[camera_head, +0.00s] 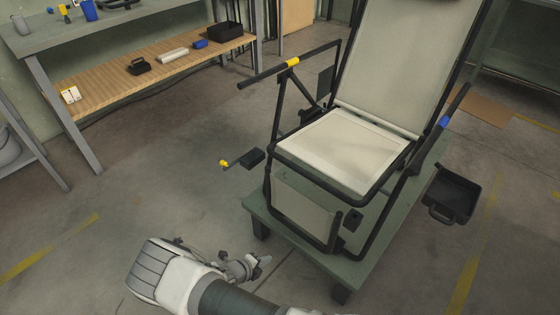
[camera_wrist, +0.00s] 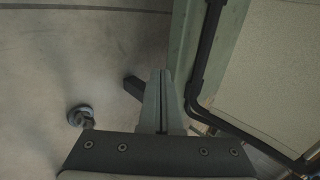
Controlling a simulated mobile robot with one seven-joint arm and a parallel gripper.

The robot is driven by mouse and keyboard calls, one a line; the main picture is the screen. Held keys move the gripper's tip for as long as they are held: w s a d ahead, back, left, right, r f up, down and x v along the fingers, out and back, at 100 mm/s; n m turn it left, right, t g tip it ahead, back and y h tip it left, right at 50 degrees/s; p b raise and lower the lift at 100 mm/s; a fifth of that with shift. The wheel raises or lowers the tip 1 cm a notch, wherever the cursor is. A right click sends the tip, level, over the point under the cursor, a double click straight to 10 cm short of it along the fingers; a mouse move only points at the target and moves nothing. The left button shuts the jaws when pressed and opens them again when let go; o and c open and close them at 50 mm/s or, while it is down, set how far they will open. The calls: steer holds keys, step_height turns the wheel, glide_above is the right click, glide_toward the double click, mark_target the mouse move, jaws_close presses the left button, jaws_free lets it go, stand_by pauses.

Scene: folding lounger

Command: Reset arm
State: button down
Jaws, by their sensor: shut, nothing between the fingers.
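My gripper (camera_head: 262,261) is at the lower middle of the head view, low in front of the green platform's left corner. In the wrist view my gripper (camera_wrist: 161,78) has its two fingers together, with nothing between them. The folding lounger (camera_head: 345,150) stands on the platform, with its pale seat level and its backrest raised. Its black frame tube (camera_wrist: 205,60) shows at the right of the wrist view, to the right of the fingers. No contact between the gripper and the lounger shows.
The green platform (camera_head: 366,273) stands on short dark legs. A black open case (camera_head: 452,193) lies right of it. A black-and-yellow part (camera_head: 242,159) is left of the lounger. A workbench (camera_head: 150,75) with tools stands at the back left.

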steer(key=w+d+r+m+g, duration=0.2)
steer(key=w+r+m, duration=0.1)
steer(key=r+m, duration=0.8)
steer(key=w+d+r+m+g, duration=0.15)
steer(key=w+r+m, duration=0.4)
steer(key=r, duration=1.05)
steer(key=s+d+r+m+y, duration=0.1)
steer(key=s+d+r+m, duration=0.2)
steer(key=d+r+m, duration=0.4)
steer(key=s+d+r+m+y, duration=0.1)
steer(key=s+d+r+m, duration=0.1)
steer(key=r+m, duration=0.55)
steer(key=s+d+r+m+t+y, duration=0.1)
steer(key=s+d+r+m, duration=0.2)
steer(key=s+r+m, duration=0.25)
steer(key=s+d+r+m+y, duration=0.2)
steer(key=s+d+r+m, duration=0.1)
steer(key=s+r+m, duration=0.3)
steer(key=s+d+r+m+t+y, duration=0.1)
steer(key=s+d+r+m, duration=0.3)
steer(key=s, duration=0.4)
step_height(320, 180, up, 22)
steer(key=a+p, duration=0.1)
steer(key=p, duration=1.9)
steer(key=shift+a+p, duration=0.15)
steer(key=shift+p, duration=0.15)
steer(key=shift+w+f, duration=0.1)
